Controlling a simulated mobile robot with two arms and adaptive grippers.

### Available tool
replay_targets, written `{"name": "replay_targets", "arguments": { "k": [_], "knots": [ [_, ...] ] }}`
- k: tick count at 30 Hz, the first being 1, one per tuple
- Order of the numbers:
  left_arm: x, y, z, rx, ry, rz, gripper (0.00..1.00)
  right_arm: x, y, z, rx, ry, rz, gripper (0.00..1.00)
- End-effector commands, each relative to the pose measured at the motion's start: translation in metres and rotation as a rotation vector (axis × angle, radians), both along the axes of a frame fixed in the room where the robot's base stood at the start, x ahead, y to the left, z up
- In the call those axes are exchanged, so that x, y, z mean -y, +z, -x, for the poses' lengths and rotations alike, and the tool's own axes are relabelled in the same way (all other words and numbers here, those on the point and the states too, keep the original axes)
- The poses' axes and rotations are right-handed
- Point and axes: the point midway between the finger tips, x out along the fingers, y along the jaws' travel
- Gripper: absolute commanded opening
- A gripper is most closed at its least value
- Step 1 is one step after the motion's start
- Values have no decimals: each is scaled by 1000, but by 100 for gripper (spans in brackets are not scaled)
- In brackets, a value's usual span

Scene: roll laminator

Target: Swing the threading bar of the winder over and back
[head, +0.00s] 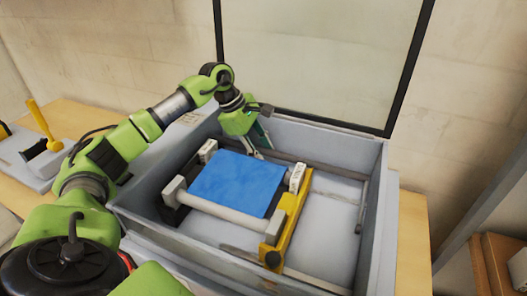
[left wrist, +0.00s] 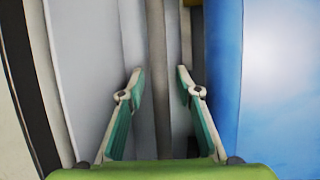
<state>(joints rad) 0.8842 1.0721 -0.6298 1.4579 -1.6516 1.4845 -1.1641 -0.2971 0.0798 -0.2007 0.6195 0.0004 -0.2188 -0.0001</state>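The winder is a grey open box (head: 376,190) with a raised clear lid. A thin grey bar (head: 325,171), which looks like the threading bar, runs along the back of the box behind the rollers. My left gripper (head: 260,151) reaches down into the back of the box at this bar. In the left wrist view the bar (left wrist: 158,110) runs between the two fingers of my left gripper (left wrist: 159,74), which are open with gaps on both sides. I cannot tell how deep the bar lies between them. My right gripper is not in view.
A blue sheet (head: 238,183) lies across the rollers (head: 225,213). The clear lid (head: 320,55) rises behind. A device with a yellow lever (head: 42,125) sits at the left.

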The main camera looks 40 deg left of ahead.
Motion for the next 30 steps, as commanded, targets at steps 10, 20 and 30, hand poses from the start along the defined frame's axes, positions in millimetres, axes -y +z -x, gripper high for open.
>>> {"name": "replay_targets", "arguments": {
  "k": [10, 20, 30],
  "knots": [
    [-22, 58, 16, 5, 2, -2, 32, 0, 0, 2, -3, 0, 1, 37],
    [-38, 102, 30, 2, 2, 0, 32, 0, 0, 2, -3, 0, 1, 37],
    [-39, 106, 31, 1, 0, 0, 32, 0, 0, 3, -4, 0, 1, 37]
  ]
}}
